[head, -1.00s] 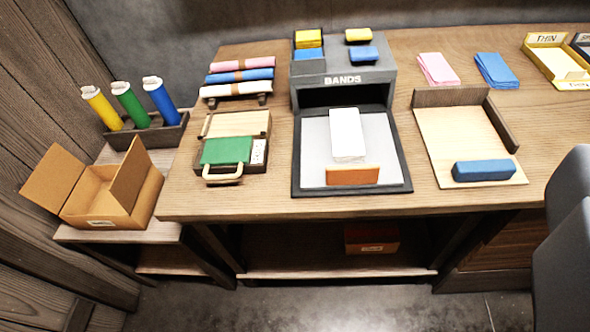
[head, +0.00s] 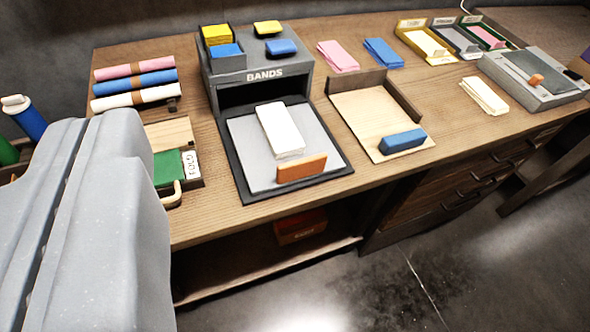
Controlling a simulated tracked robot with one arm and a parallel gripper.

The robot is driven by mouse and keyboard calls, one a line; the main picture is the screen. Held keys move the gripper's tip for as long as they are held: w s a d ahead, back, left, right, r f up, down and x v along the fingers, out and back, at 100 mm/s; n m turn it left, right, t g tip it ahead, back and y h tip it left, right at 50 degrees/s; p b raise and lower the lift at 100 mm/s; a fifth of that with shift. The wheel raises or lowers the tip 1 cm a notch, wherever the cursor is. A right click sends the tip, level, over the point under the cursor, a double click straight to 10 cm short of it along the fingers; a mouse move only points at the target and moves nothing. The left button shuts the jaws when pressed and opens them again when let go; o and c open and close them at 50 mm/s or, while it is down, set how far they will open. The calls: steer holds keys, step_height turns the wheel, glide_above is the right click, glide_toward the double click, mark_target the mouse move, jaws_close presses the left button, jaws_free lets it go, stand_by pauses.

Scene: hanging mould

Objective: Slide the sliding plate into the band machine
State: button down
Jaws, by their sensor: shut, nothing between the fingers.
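The band machine (head: 258,86) is a dark grey box labelled BANDS, at the back of the bench, left of the picture's middle. Its front has a dark open slot. The sliding plate (head: 245,165) is light grey and lies out in front of the slot, inside a black frame (head: 243,197). A white stack (head: 280,130) lies on the plate. An orange handle (head: 302,168) stands at the plate's front edge. My gripper's fingers do not show. A large grey part of my own body fills the lower left, well apart from the plate.
A wooden tray (head: 365,110) with a blue block (head: 402,142) is right of the plate. A green board with a handle (head: 168,170) is at left, partly hidden by my grey part. Rolls (head: 135,88) lie behind it. A grey device (head: 530,80) stands at far right.

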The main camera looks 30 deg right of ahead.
steer(key=shift+s, duration=0.1)
steer(key=w+d+f+m+g+p, duration=0.2)
steer(key=w+d+f+m+p, duration=0.25)
steer(key=w, duration=0.25)
steer(key=m+g+p, duration=0.4)
steer(key=m+p, duration=0.7)
steer(key=m, duration=0.2)
glide_toward(303, 169)
step_height(303, 169, down, 4)
steer(key=w, duration=0.3)
steer(key=shift+w, duration=0.65)
